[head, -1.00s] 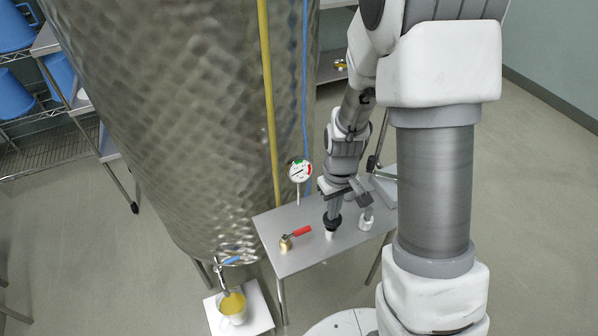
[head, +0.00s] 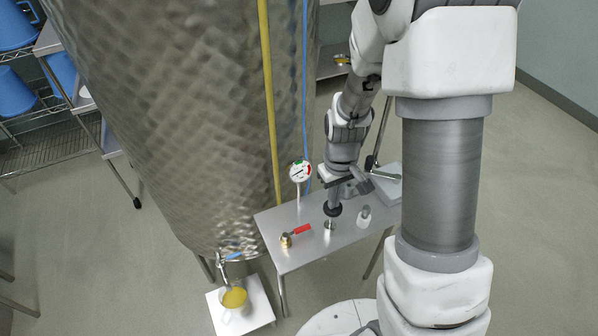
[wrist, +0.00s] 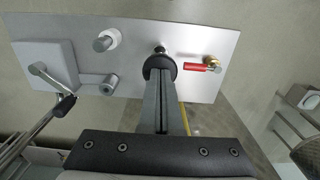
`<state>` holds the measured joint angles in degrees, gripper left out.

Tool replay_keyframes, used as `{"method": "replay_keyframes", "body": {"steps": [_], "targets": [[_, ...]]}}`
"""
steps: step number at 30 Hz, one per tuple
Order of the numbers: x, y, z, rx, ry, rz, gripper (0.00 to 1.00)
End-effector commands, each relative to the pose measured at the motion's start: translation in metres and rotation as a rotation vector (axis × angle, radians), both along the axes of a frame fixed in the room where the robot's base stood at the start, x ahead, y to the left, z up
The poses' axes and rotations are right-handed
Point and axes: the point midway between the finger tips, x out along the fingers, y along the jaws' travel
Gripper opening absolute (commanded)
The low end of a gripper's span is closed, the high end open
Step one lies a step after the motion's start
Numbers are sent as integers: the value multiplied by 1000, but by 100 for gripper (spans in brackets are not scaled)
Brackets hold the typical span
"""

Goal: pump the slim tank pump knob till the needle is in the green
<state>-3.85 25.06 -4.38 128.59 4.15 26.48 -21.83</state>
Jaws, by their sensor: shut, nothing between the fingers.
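The round black pump knob (head: 334,209) stands above its short metal fitting (head: 329,224) on the steel bench (head: 290,258). My shut gripper (head: 335,198) is directly above it, with fingertips at the knob. In the wrist view the knob (wrist: 160,66) is at the end of my fingers, which hide part of it; I cannot tell whether they touch. The round white gauge (head: 300,171) stands behind, with a green patch at the top and red at the right. Its dark needle lies slantwise; its exact reading is too small to tell.
A brass valve with a red handle (head: 301,230) is left of the knob, and a pale cylinder (head: 364,215) is right. A large steel tank (head: 190,120) stands behind left. A cup of yellow liquid (head: 234,299) sits on a white stand (head: 258,308).

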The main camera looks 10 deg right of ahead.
Motion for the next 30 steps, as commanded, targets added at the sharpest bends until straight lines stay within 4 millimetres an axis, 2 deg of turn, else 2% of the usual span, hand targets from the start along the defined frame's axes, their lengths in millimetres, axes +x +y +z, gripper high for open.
{"method": "replay_keyframes", "body": {"steps": [5, 23, 30], "targets": [[0, 0, -4, 0, 0, 0, 0], [0, 0, -58, 0, 0, 0, 0], [0, 0, -45, 0, 0, 0, 0]]}}
